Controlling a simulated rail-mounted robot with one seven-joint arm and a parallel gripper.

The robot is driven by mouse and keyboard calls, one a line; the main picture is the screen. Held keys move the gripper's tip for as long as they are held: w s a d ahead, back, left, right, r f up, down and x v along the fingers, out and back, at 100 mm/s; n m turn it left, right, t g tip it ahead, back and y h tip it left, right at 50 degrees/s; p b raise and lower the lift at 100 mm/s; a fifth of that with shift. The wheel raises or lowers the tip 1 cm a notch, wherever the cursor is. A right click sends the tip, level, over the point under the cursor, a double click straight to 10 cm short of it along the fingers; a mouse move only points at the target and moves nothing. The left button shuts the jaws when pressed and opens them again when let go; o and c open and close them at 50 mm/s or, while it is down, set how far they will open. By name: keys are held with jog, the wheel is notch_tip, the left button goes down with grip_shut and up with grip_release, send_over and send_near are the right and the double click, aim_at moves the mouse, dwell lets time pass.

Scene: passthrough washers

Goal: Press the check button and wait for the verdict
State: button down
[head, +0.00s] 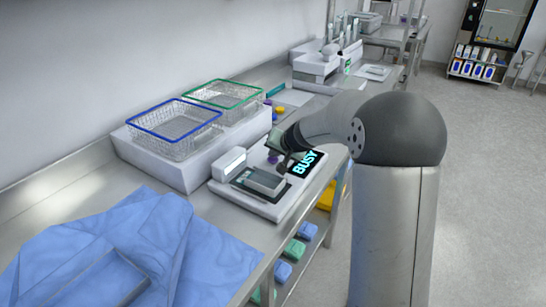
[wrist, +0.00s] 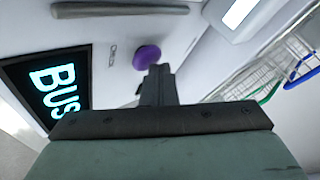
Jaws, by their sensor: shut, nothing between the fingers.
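The check device (head: 240,203) is a flat white unit on the steel bench in the head view. Its black screen (head: 306,163) reads "BUSY" in cyan, and the screen also shows in the wrist view (wrist: 52,88). The check button appears to be the purple round button (wrist: 146,56) beside the screen; it also shows in the head view (head: 272,158). My gripper (wrist: 158,72) is shut and empty, with its fingertips close to the purple button. I cannot tell whether they touch it. A grey metal block (head: 265,181) lies on the device's dark plate.
A blue-rimmed wire basket (head: 175,128) and a green-rimmed one (head: 222,94) stand on a white block behind the device. Blue cloth (head: 130,245) covers the near bench. A white machine (head: 318,65) stands farther along. The floor at right is open.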

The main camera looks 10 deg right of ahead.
aim_at(275, 160)
jog(key=shift+r+p, duration=0.45)
jog(key=shift+r, duration=0.4)
notch_tip(275, 160, up, 5)
jog(key=p, duration=0.3)
